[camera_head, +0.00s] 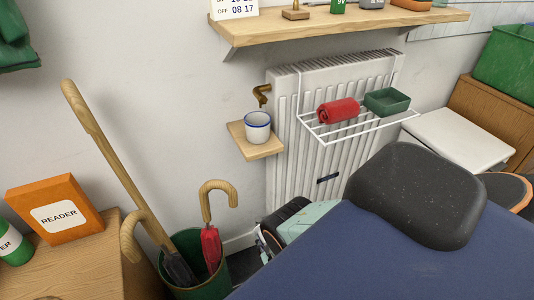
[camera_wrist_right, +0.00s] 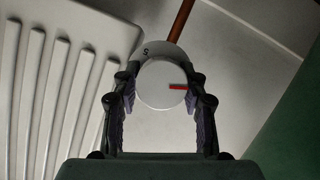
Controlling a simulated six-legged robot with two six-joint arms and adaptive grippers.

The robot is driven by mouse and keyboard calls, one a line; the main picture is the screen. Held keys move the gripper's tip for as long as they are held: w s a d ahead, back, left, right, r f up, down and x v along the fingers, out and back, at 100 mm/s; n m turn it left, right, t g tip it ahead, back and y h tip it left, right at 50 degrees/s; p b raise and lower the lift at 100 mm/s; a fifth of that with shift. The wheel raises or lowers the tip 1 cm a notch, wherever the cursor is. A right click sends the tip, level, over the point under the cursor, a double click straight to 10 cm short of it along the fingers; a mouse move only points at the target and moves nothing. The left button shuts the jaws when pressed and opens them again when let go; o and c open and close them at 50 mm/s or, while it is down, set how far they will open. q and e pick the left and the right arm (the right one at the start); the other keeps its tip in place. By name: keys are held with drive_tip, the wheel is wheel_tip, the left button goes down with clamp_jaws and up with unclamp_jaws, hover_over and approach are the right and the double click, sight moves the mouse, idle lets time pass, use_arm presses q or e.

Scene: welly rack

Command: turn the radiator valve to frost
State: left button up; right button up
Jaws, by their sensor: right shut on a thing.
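The radiator valve (camera_wrist_right: 158,92) is a round white knob in the right wrist view. A red mark on its face points to the right. A dark character, 5 or S, shows on the pale collar at its upper left. My right gripper (camera_wrist_right: 163,76) is shut on the knob, one finger on each side. The white ribbed radiator (camera_head: 287,130) stands against the wall in the head view and also shows at the left of the wrist view (camera_wrist_right: 62,85). The valve is hidden in the head view. My left gripper is not in view.
A copper pipe (camera_wrist_right: 182,20) runs up behind the valve. A wire rack (camera_head: 352,131) on the radiator holds a red roll (camera_head: 339,110) and a green tray (camera_head: 387,101). A mug (camera_head: 257,127) stands on a small shelf. A green bin (camera_head: 205,285) holds umbrellas.

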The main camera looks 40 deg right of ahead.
drive_tip(key=shift+n+h, duration=0.8)
drive_tip(key=shift+n, duration=0.2)
drive_tip(key=o, duration=1.2)
drive_tip(key=shift+c, duration=0.2)
drive_tip(key=shift+a, duration=0.1)
drive_tip(key=v, duration=1.2)
drive_tip(key=shift+w, duration=0.15)
